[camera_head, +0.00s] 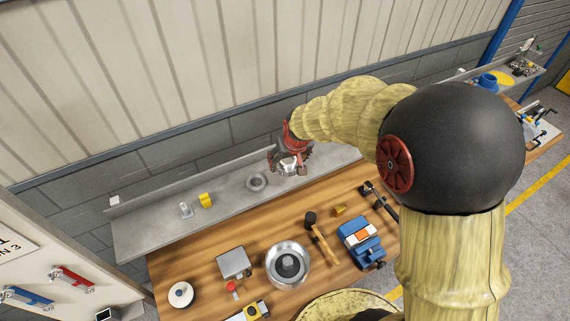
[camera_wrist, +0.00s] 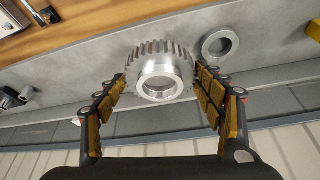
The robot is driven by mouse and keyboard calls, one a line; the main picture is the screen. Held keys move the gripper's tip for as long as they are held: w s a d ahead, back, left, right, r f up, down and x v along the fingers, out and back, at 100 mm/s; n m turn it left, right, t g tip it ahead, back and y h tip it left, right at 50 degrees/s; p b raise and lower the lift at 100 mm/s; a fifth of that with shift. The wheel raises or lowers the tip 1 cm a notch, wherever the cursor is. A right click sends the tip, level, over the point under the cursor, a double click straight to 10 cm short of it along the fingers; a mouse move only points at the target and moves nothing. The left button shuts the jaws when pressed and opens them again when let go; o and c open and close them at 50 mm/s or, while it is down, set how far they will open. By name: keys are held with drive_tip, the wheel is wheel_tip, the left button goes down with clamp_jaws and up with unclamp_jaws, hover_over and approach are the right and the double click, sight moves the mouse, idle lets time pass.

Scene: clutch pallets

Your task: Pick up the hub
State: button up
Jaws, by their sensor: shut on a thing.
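The hub (camera_wrist: 160,75) is a silver toothed metal part with a round central bore, seen in the wrist view between my two padded fingers. My gripper (camera_wrist: 160,92) is shut on it, with one finger at each side of its toothed rim. In the head view my gripper (camera_head: 291,170) is at the grey shelf behind the bench, and the hub (camera_head: 288,166) shows partly under it. I cannot tell whether the hub touches the shelf.
A grey ring (camera_head: 257,182) lies on the shelf (camera_head: 150,228) close to the hub. A yellow block (camera_head: 206,200) and a small clear part (camera_head: 185,210) stand further left. The wooden bench (camera_head: 210,262) holds a round metal housing (camera_head: 270,262), a hammer (camera_head: 321,240) and a blue vise (camera_head: 360,238).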

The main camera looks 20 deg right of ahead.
drive_tip(key=s+r+b, duration=0.2)
drive_tip(key=s+r, duration=0.2)
drive_tip(key=s, duration=0.5)
drive_tip(key=shift+s+d+r, duration=0.25)
drive_tip(key=shift+d+r, duration=0.05)
drive_tip(key=shift+r, duration=0.1)
